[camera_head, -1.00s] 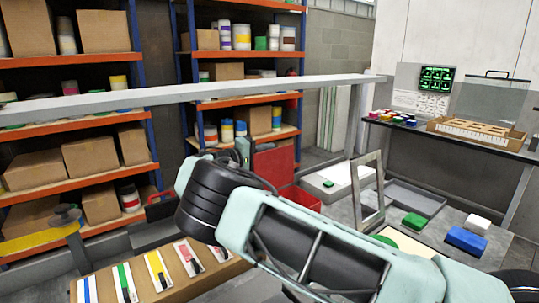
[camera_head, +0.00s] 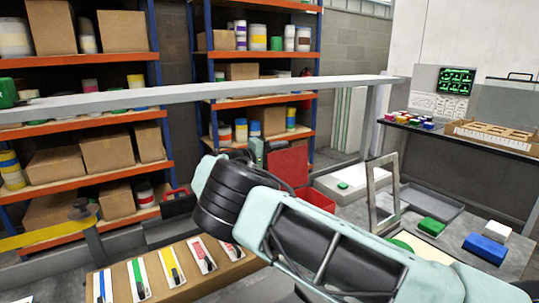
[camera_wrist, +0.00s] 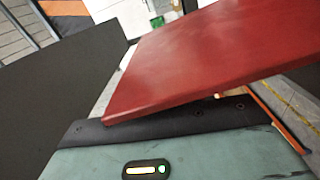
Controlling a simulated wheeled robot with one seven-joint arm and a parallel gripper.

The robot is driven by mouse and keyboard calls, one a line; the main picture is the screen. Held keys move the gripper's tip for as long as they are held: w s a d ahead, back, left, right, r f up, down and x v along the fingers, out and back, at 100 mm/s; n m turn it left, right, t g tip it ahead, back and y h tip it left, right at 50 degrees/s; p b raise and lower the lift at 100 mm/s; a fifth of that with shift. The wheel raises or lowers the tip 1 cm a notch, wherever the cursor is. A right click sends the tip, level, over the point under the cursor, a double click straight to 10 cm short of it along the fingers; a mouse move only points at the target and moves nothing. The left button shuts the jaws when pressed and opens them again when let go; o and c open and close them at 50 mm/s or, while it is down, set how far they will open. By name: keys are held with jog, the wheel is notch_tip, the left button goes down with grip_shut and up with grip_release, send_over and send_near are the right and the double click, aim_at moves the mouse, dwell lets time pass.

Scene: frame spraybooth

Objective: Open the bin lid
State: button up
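The red bin (camera_head: 318,198) stands past my forearm in the head view, partly hidden by it. Its flat red lid (camera_head: 286,166) shows as a raised, steeply tilted panel above and left of the bin body. In the wrist view the lid (camera_wrist: 200,58) fills the upper middle and right, its lower edge crossing close in front of the gripper's dark front bar. My gripper (camera_head: 257,152) is at the lid's left side in the head view, mostly hidden by my wrist. The fingers are not clearly visible, so their opening and any contact with the lid cannot be told.
A long grey rail (camera_head: 190,92) crosses in front of the shelves. A grey upright frame (camera_head: 383,195) stands right of the bin, beside a low table with a green block (camera_head: 431,226) and a blue block (camera_head: 485,249). A cardboard-coloured board (camera_head: 216,271) with coloured strips lies at lower left.

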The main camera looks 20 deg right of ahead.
jog(key=s+a+b, duration=0.3)
jog(key=a+b, duration=0.1)
jog(key=a, duration=1.3)
jog(key=shift+s, duration=0.15)
jog(key=shift+f, duration=0.1)
